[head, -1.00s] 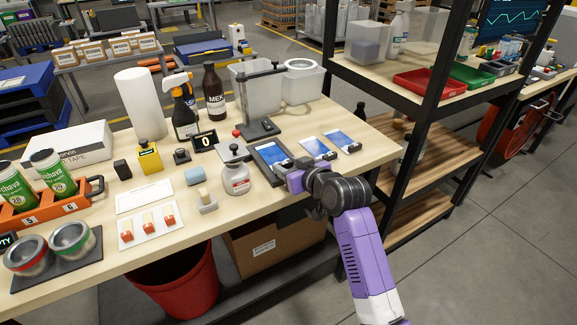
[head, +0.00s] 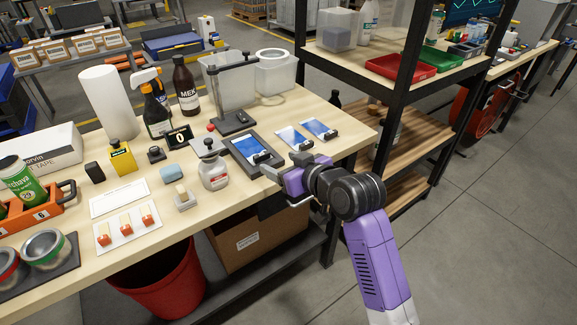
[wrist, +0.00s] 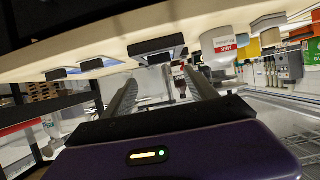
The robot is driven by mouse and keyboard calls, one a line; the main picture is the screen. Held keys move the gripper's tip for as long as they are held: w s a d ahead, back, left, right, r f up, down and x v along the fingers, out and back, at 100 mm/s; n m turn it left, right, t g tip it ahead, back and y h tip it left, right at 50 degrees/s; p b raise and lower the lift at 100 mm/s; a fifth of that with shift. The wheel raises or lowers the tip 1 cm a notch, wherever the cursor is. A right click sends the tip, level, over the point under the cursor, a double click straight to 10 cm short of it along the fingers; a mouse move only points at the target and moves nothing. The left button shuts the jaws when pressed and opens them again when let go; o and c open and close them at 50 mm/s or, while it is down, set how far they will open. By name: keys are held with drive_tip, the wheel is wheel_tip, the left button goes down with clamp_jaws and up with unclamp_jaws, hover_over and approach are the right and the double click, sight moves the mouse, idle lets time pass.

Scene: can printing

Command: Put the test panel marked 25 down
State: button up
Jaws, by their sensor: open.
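Three blue-and-white test panels with black clips lie on the bench. The left one (head: 247,146) lies on a dark base; the middle one (head: 288,136) and right one (head: 316,127) lie on bare wood. I cannot read the number 25 on any of them. My gripper (head: 274,186) is open at the bench's front edge, just in front of the left panel and apart from it. In the wrist view my gripper (wrist: 160,82) has spread fingers with no panel between them. The dark-framed left panel (wrist: 157,47) shows beyond, seen edge-on.
A white bottle (head: 213,172) stands left of my gripper. A black stand (head: 236,122) rises behind the left panel. The shelf rack (head: 398,130) is close on the right. A red bin (head: 160,285) and a carton (head: 248,236) are below the bench.

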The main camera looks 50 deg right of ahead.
drive_tip(key=shift+v, duration=1.6)
drive_tip(key=s+a+f+n, duration=0.2)
drive_tip(key=s+a+f, duration=0.7)
drive_tip(key=s+a, duration=0.35)
drive_tip(key=s+a+r+t+y, duration=0.1)
drive_tip(key=s+a, duration=0.3)
drive_tip(key=s, duration=0.4)
drive_tip(key=s+a+r+n+y, duration=0.1)
drive_tip(key=s+a+r+y, duration=0.1)
drive_tip(key=s+a, duration=0.3)
drive_tip(key=s, duration=0.4)
drive_tip(key=shift+a+r+t+y, duration=0.2)
drive_tip(key=shift+a+t+y, duration=0.05)
drive_tip(key=shift+t+y, duration=0.15)
